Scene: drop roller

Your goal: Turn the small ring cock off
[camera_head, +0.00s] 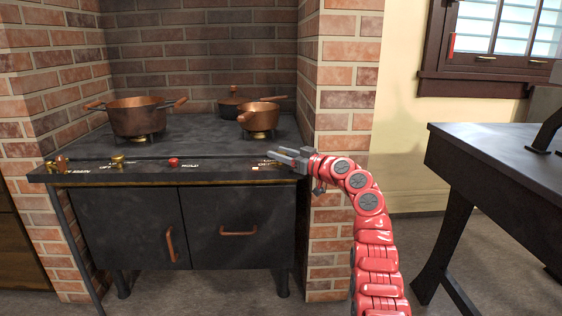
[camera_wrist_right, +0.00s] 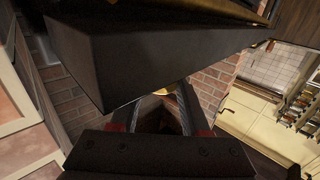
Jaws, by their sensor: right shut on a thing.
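My right gripper (camera_head: 281,157) is at the right end of the black stove's front panel (camera_head: 215,172). Its jaws are shut on a brass cock there, largely hidden by the fingers. In the right wrist view, the fingers (camera_wrist_right: 172,106) reach towards the panel edge, with a bit of the brass cock (camera_wrist_right: 170,90) showing between their tips. Other controls on the panel are a red knob (camera_head: 173,162), a brass cock (camera_head: 118,162) and brass and copper pieces (camera_head: 62,163) at the left end. The small labels are too blurred to read surely. My left gripper is out of view.
A large copper pot (camera_head: 137,117) stands at the back left of the stove. A small copper saucepan (camera_head: 258,116) and a dark lidded pot (camera_head: 231,103) stand at the right. A brick pillar (camera_head: 342,90) rises close beside my right arm. A dark table (camera_head: 490,147) stands farther right.

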